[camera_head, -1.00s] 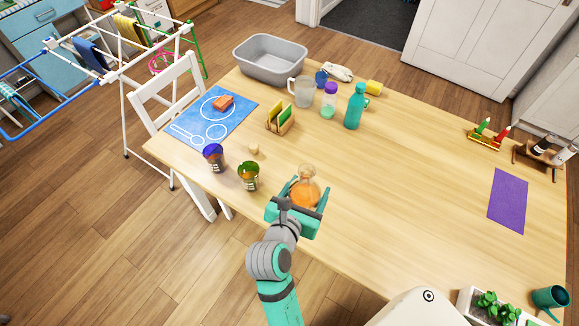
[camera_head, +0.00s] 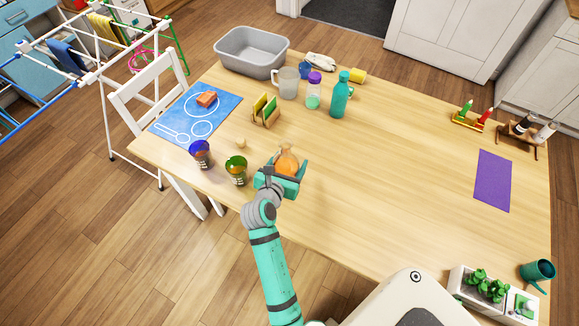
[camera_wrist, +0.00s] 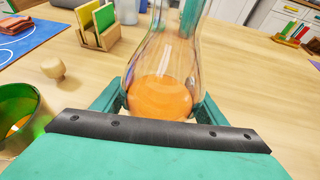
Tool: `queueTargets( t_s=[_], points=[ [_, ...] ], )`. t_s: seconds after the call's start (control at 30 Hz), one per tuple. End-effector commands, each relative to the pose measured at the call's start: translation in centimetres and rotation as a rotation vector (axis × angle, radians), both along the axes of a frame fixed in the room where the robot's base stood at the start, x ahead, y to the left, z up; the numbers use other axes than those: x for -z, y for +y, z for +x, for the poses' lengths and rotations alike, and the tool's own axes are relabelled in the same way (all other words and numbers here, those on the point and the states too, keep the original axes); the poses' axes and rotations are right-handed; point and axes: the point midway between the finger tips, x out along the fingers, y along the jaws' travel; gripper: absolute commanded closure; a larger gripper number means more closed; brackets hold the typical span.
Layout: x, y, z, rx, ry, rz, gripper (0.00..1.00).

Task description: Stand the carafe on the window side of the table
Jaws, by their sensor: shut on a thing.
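The carafe (camera_head: 287,160) is clear glass with orange liquid in its lower part. It is at the near edge of the wooden table (camera_head: 390,200), to the right of two tins. My gripper (camera_head: 283,172) is shut on the carafe, with one finger on each side of it. In the wrist view the carafe (camera_wrist: 165,75) is upright between the teal fingers, and its top is cut off. I cannot tell whether its base touches the table. No window shows in these views.
A green tin (camera_head: 236,172) and a blue tin (camera_head: 201,155) stand left of the carafe, with a small wooden knob (camera_head: 241,142) behind. A napkin holder (camera_head: 265,113) and a teal bottle (camera_head: 340,97) stand farther back. The table's middle right is clear up to a purple mat (camera_head: 493,181).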

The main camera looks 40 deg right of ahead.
Motion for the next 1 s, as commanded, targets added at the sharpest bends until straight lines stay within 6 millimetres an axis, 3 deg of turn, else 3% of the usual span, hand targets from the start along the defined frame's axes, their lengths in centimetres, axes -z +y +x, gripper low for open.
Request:
queueTargets(
  t_s=[0.23,0.63,0.67,0.7,1.0],
  points=[
    [2.8,0.0,0.1,-0.001,-0.001,-0.002,0.85],
    [3.2,0.3,0.3,-0.007,-0.002,-0.002,0.85],
    [3.3,0.4,0.3,-0.007,-0.001,0.0,0.27],
    [3.3,0.4,0.3,-0.007,-0.001,0.0,0.17],
    [3.2,0.0,0.1,-0.001,0.0,0.0,0.15]
  ],
)
